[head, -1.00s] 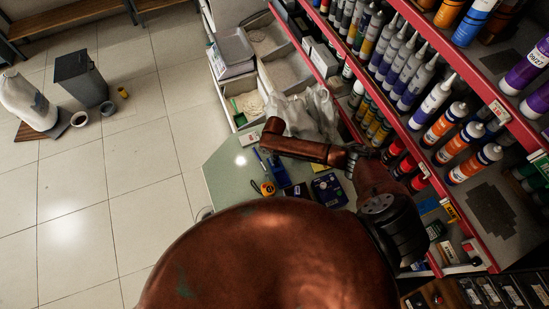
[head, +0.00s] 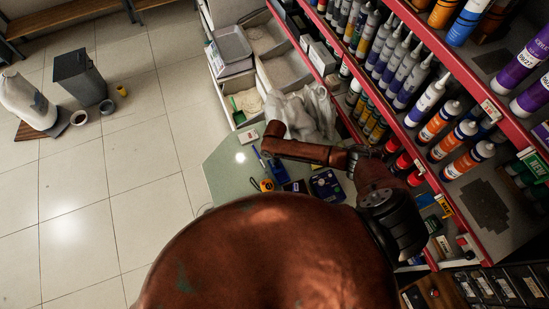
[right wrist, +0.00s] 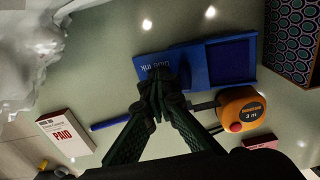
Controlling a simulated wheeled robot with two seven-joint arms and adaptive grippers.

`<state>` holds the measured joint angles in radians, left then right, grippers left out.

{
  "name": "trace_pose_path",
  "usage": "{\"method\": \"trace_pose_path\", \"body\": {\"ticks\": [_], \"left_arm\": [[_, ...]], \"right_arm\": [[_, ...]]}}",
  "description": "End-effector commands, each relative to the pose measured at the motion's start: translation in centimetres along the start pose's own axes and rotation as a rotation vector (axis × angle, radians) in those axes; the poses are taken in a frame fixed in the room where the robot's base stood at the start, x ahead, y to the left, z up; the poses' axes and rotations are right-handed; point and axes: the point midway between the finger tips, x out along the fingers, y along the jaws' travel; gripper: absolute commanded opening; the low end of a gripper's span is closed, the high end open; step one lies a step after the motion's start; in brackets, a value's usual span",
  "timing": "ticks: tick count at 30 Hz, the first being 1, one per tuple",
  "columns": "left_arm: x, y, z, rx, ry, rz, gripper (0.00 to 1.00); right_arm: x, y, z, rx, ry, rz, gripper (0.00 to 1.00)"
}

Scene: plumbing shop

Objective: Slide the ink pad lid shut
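The blue ink pad lies on the pale green counter. In the right wrist view its lid (right wrist: 150,65), lettered "blue ink", sits to the left of the tray (right wrist: 230,60), and the dark pad surface is exposed. My right gripper (right wrist: 158,76) has its two fingertips together over the lower edge of the lid, with nothing visible between them. I cannot tell whether they touch the lid. In the head view the ink pad (head: 277,170) shows small beneath my right arm, and the fingertips are hard to make out there. My left gripper is not in view.
An orange tape measure (right wrist: 241,109) lies close below the pad tray. A patterned box (right wrist: 292,38) stands right of it. A blue pen (right wrist: 108,123) and a "PAID" box (right wrist: 66,136) lie to the left. A crumpled pale bag (right wrist: 35,45) is upper left. Shelves of tubes (head: 430,100) border the counter.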

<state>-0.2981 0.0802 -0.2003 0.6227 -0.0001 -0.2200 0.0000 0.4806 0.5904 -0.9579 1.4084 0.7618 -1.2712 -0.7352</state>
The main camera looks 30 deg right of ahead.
Motion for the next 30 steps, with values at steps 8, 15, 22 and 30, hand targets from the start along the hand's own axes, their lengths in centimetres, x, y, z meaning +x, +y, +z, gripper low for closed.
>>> {"method": "trace_pose_path", "body": {"ticks": [8,15,22,30], "left_arm": [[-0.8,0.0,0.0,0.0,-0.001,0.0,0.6],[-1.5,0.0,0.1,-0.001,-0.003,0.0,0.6],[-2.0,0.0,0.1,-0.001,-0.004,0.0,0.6],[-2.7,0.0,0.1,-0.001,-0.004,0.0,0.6]], "right_arm": [[0.2,-1.4,0.0,0.001,0.0,-0.009,0.0],[0.4,-2.4,0.0,0.001,0.001,-0.012,0.0],[0.5,-3.3,-0.1,0.001,0.001,-0.015,0.0],[0.6,-4.3,-0.1,0.001,0.002,-0.016,0.0]]}}
